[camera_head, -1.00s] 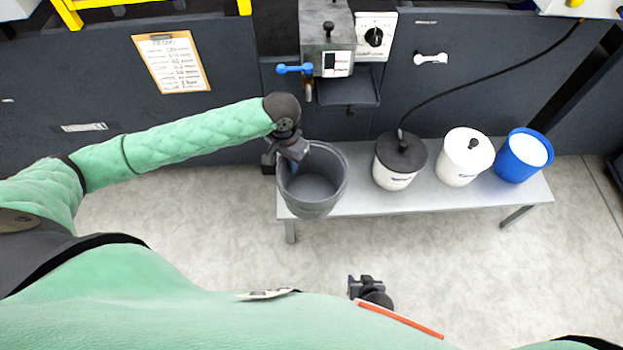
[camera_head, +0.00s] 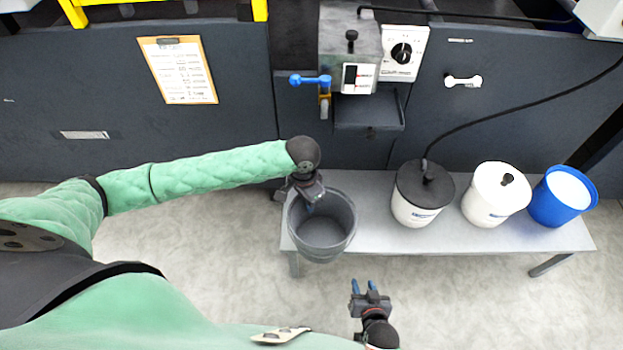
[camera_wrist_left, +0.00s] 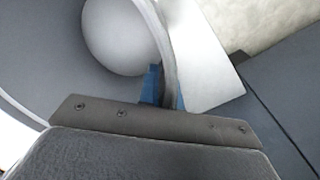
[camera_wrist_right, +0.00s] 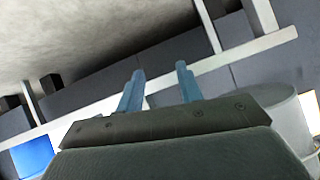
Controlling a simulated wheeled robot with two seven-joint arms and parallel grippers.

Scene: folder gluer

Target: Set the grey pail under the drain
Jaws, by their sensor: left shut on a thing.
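The grey pail (camera_head: 322,240) is at the left end of the bench in the head view, upright and looking empty. My left gripper (camera_head: 310,204) is shut on its rim at the upper left; the left wrist view shows the blue fingertips (camera_wrist_left: 158,88) on either side of the pail's wall (camera_wrist_left: 40,60). Whether the pail rests on the bench is hard to tell. The drain looks to be the spout (camera_head: 325,106) below the metal box with the blue lever (camera_head: 310,80), above and behind the pail. My right gripper (camera_head: 369,287) is open and empty in front of the bench.
The bench (camera_head: 375,225) also carries a black-lidded pot (camera_head: 414,210) with a hose, a white lidded pot (camera_head: 488,200) and a blue tub (camera_head: 550,208). A dark shelf (camera_head: 368,112) juts out under the metal box. Bench top between pail and black-lidded pot is free.

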